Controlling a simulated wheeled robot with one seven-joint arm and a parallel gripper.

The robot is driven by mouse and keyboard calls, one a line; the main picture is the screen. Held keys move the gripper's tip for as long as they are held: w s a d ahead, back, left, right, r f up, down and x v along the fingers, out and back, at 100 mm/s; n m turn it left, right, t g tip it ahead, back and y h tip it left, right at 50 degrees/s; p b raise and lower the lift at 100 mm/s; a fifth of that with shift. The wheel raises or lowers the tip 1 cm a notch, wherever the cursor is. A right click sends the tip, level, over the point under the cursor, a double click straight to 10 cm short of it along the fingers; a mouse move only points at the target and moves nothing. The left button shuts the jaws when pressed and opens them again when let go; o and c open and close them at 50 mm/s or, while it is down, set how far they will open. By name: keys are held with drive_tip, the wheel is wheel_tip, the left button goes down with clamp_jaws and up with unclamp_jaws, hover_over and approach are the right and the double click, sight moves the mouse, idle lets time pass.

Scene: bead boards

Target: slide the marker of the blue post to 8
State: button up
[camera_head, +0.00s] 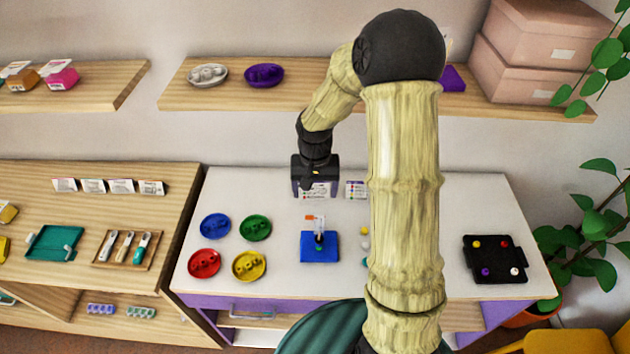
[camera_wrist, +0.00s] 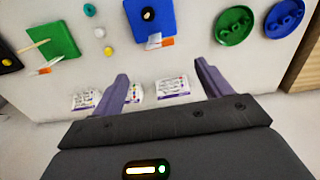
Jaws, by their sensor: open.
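The blue post's square blue base (camera_head: 308,254) stands on the white table, left of my arm in the head view. A thin upright with a pale strip and a small orange piece (camera_head: 311,217) near its top rises from it. The base (camera_wrist: 163,24) is at the top middle of the wrist view, with a dark round part on it and the orange piece (camera_wrist: 168,42) at its near edge. The numbers are too small to read. My gripper (camera_wrist: 160,74) is open and empty, its purple fingers apart and clear of the post. In the head view my gripper (camera_head: 316,180) is behind the post.
Red (camera_head: 204,263), yellow (camera_head: 249,266), green (camera_head: 256,228) and blue (camera_head: 215,226) round dishes lie left of the post. A green board (camera_wrist: 60,40) with its own upright shows in the wrist view. A black tray (camera_head: 494,266) is at right. Small cards (camera_wrist: 173,88) lie near my fingers.

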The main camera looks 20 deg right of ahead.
sight(315, 218)
wheel_tip(315, 218, down, 10)
drive_tip(key=shift+r+p, duration=0.2)
drive_tip(key=shift+p, duration=0.9)
drive_tip(key=c, duration=1)
drive_tip(key=shift+f+b, duration=0.4)
drive_tip(key=shift+f, duration=0.05)
drive_tip(key=shift+c, duration=0.2)
drive_tip(key=o, duration=1)
drive_tip(key=shift+r, duration=0.2)
